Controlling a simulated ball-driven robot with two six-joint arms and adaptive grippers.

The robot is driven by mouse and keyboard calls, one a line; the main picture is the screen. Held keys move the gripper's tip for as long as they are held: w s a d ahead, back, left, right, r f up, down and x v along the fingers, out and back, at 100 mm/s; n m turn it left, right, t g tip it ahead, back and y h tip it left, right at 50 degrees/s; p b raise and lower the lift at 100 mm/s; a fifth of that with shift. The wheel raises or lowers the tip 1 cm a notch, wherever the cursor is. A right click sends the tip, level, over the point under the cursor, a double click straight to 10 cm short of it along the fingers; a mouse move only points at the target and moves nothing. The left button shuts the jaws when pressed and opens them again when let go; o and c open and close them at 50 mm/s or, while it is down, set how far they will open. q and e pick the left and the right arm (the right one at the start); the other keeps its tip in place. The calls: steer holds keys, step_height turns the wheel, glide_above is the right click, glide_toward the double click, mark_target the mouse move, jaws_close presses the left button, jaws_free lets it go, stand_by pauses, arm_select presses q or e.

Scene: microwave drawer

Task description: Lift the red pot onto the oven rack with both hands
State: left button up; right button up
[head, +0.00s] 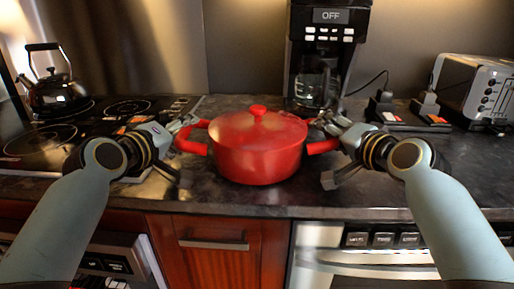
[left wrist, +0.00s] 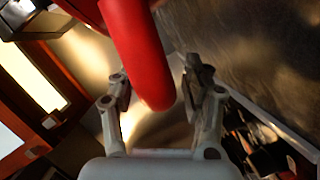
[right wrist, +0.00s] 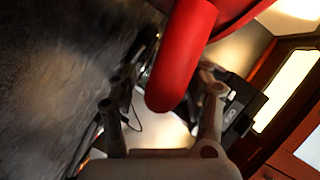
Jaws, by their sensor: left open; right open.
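The red pot (head: 258,150) with its lid and round knob stands on the dark counter in the head view. My left gripper (head: 186,124) is at the pot's left handle (head: 190,147). In the left wrist view that red handle (left wrist: 138,60) reaches between the open fingers (left wrist: 160,98). My right gripper (head: 330,124) is at the pot's right handle (head: 322,147). In the right wrist view the handle (right wrist: 180,60) reaches between the open fingers (right wrist: 163,95). Neither gripper is closed on a handle. The oven rack cannot be made out.
A stove top (head: 100,125) with a black kettle (head: 54,88) is at left. A coffee maker (head: 325,50) stands behind the pot, and a toaster (head: 475,85) at right. An oven front (head: 370,260) with a bar handle lies below the counter edge. Some counter in front is clear.

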arm_select(q)
steer(key=shift+w+d, duration=0.1)
steer(key=shift+w, duration=0.15)
arm_select(e)
steer(key=shift+w+a, duration=0.1)
steer(key=shift+w, duration=0.15)
arm_select(q)
jaws_close()
arm_select(e)
jaws_close()
arm_select(q)
steer(key=shift+w+r, duration=0.1)
steer(key=shift+r, duration=0.25)
arm_select(e)
steer(key=shift+w+r, duration=0.1)
steer(key=shift+r, duration=0.25)
